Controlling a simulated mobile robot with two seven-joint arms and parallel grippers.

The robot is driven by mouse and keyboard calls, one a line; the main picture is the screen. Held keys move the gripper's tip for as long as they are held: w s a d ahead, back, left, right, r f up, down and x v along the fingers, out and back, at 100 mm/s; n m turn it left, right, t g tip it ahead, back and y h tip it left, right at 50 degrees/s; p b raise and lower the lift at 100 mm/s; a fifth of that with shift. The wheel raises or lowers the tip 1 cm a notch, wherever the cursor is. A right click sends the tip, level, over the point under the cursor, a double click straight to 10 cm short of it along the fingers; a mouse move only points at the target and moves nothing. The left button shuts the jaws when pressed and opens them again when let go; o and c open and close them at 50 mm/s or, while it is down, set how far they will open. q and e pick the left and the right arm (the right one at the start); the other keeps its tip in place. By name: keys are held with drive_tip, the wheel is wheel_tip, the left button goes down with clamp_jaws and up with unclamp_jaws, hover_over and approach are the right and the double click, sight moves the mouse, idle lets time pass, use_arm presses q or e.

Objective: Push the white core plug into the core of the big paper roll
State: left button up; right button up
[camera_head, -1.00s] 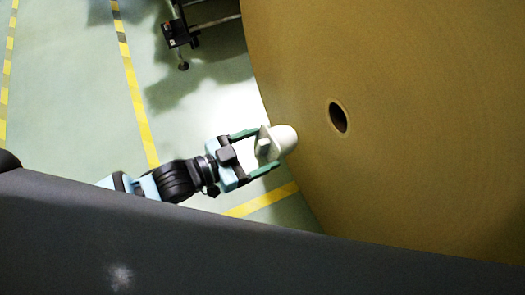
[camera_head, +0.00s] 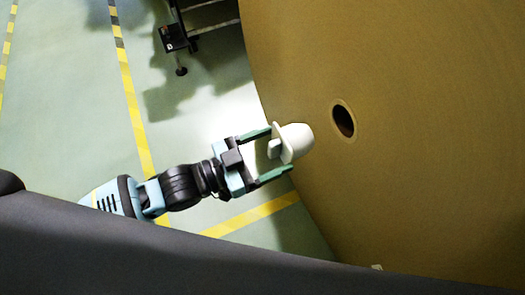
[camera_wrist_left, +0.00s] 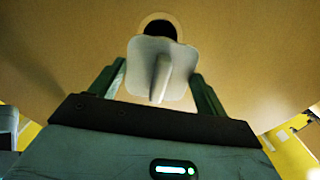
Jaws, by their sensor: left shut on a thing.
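The big brown paper roll (camera_head: 430,150) fills the right of the head view. Its dark round core (camera_head: 343,120) has a pale rim and is open. My left gripper (camera_head: 280,150) is shut on the white core plug (camera_head: 297,140), which has a rounded nose, a flange and a grip tab. The nose points toward the roll, short of the core and to its lower left in the picture. In the left wrist view the plug's flange (camera_wrist_left: 178,56) and tab sit between the fingers. The core (camera_wrist_left: 158,27) shows just above it, partly hidden by the plug. My right gripper is out of view.
A dark metal stand (camera_head: 178,38) is at the upper left on the pale green floor. Yellow floor stripes (camera_head: 250,215) run beneath my arm. A dark surface crosses the bottom of the head view. The space between plug and roll face looks clear.

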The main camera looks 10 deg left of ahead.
sight(283, 147)
use_arm(q)
drive_tip(key=shift+b+x, duration=0.45)
drive_tip(key=shift+x, duration=1.1)
drive_tip(key=shift+b+x, duration=0.4)
drive_tip(key=shift+x, duration=0.75)
drive_tip(key=shift+f, duration=0.1)
drive_tip(key=shift+p, duration=0.3)
drive_tip(key=shift+x, duration=0.85)
drive_tip(key=shift+d, duration=0.15)
drive_tip(key=shift+w, duration=0.1)
